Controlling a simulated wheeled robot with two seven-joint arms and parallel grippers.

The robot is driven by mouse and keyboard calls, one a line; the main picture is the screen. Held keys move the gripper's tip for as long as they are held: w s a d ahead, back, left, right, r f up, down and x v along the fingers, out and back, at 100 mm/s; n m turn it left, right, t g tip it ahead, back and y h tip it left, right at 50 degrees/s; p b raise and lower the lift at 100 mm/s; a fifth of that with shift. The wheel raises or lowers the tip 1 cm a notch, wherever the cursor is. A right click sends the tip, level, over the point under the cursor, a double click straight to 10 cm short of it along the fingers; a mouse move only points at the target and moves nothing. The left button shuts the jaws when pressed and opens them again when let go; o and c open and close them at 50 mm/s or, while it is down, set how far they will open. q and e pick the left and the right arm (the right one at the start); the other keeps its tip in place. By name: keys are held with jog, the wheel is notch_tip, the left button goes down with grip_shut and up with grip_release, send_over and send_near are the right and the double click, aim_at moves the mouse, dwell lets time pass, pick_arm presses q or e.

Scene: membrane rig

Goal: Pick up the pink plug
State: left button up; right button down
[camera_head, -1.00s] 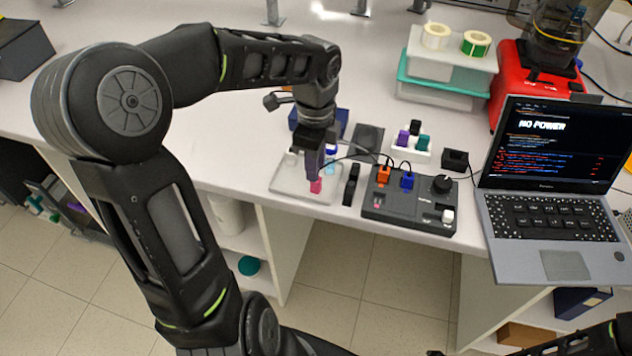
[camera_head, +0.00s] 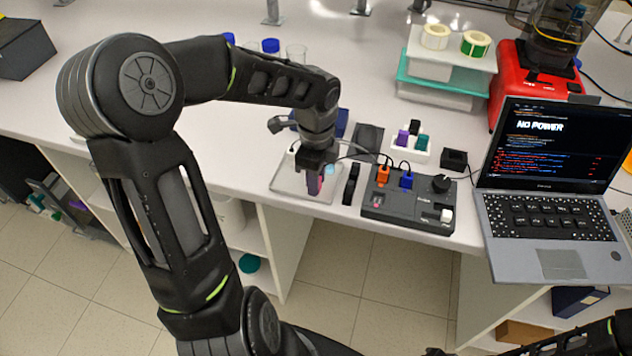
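A black power box (camera_head: 405,213) with an orange plug (camera_head: 383,176) and a blue plug (camera_head: 406,180) sits to the right. Part of my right arm shows at the bottom right; its gripper is not visible.
A narrow black piece (camera_head: 351,184) stands between tray and box. A white holder (camera_head: 423,155) with coloured pieces is behind the box. A laptop (camera_head: 550,220) reading "NO POWER" stands at the right. Thin black cables run from the plugs.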

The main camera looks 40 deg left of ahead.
dwell(0.3)
pick_arm(q)
grip_shut()
dwell(0.4)
notch_tip(320, 180, up, 10)
jog(key=shift+r+b, duration=0.1)
jog(key=shift+b, duration=0.35)
dwell(0.5)
